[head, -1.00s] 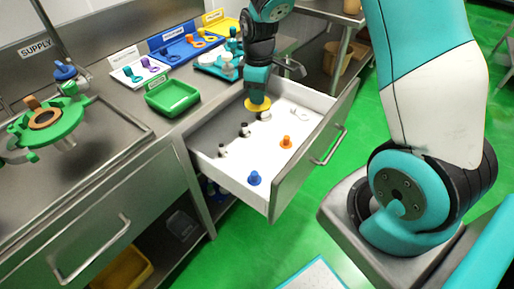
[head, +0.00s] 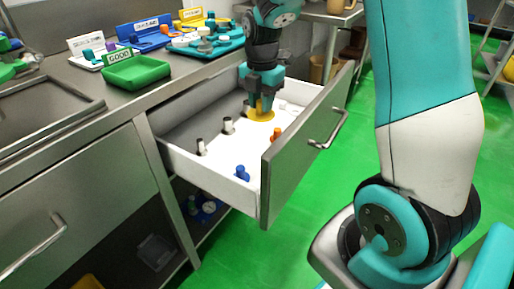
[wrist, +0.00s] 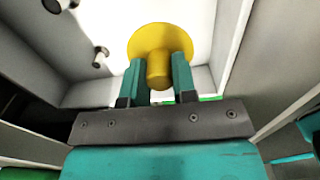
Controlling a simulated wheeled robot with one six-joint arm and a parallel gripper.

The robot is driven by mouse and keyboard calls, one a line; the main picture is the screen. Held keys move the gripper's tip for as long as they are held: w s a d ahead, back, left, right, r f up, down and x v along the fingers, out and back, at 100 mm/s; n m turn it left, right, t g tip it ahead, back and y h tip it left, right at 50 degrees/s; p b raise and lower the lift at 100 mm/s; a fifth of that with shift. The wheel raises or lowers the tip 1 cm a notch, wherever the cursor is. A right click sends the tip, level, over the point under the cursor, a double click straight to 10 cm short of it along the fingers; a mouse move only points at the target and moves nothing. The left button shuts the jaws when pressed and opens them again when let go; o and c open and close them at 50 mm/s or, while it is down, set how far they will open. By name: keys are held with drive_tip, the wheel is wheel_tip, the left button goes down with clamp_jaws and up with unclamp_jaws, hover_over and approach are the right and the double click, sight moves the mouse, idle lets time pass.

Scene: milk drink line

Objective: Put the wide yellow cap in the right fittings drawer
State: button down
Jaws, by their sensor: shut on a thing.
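In the drawer are a blue fitting (head: 242,173), an orange fitting (head: 276,134) and several dark-and-white pegs (head: 228,125). A green tray (head: 136,72) stands on the counter to the left. The drawer front (head: 300,145) is a raised wall. Bare floor lies between pegs and blue fitting.

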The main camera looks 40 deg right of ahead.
wheel_tip(320, 180, down, 15)
drive_tip(key=b, duration=0.3)
drive_tip(key=shift+r+b, duration=0.2)
drive_tip(key=shift+b, duration=0.15)
drive_tip(key=shift+f, duration=0.15)
drive_tip(key=c, duration=0.9)
unclamp_jaws()
wheel_tip(320, 180, up, 12)
drive_tip(key=p, duration=0.3)
drive_tip(key=s+a+r+m+y, duration=0.1)
drive_tip(key=s+a+r+m, duration=0.2)
drive_tip(key=s+a+m, duration=0.2)
drive_tip(key=s+a+r+m+y, duration=0.1)
drive_tip(key=s+a+r+m, duration=0.2)
drive_tip(key=s+a, duration=0.6)
drive_tip(key=s+a+r+m+y, duration=0.2)
drive_tip(key=s+a+r+m, duration=0.1)
drive_tip(key=s+a+m, duration=0.4)
drive_tip(key=shift+s+a+r, duration=0.35)
drive_tip(key=shift+s+a, duration=0.25)
drive_tip(key=shift+a, duration=0.1)
